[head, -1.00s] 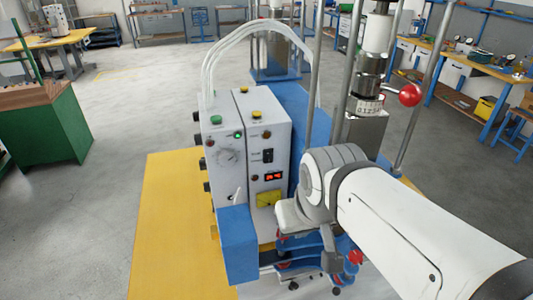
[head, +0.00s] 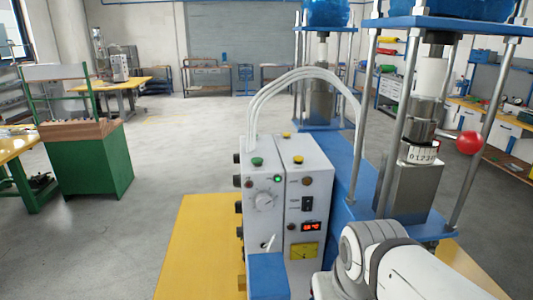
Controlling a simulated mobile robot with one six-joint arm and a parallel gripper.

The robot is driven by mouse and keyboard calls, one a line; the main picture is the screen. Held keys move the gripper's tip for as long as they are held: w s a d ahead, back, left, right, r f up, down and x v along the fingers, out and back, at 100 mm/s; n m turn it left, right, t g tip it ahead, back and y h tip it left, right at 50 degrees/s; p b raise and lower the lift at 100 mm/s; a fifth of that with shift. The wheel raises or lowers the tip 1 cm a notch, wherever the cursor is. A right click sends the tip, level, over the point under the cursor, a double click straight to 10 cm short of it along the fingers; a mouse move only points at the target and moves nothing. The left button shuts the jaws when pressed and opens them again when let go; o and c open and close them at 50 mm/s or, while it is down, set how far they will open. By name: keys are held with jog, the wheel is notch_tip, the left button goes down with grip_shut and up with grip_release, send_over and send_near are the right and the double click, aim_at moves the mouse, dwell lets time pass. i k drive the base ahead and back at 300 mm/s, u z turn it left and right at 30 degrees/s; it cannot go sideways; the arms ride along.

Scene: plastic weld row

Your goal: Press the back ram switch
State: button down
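The welder's grey control box (head: 285,225) stands in the middle of the head view. Its front has a round dial (head: 264,201), a lit green lamp (head: 277,178), a black rocker switch (head: 307,203), a red digital display (head: 311,227), a small yellow panel (head: 304,250) and a pale toggle lever (head: 270,242). I cannot tell which of these is the back ram switch. My white arm shows at the lower right, but my gripper is out of view.
Two blue-framed presses stand behind and right of the box; the nearer has a red ball handle (head: 469,143) and steel columns. Pale hoses (head: 305,74) arch over the box.

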aim_at(308, 202)
jog(key=z, duration=0.9)
jog(key=k, duration=1.25)
jog(key=u, duration=0.85)
jog(key=i, duration=1.05)
jog(key=u, duration=0.05)
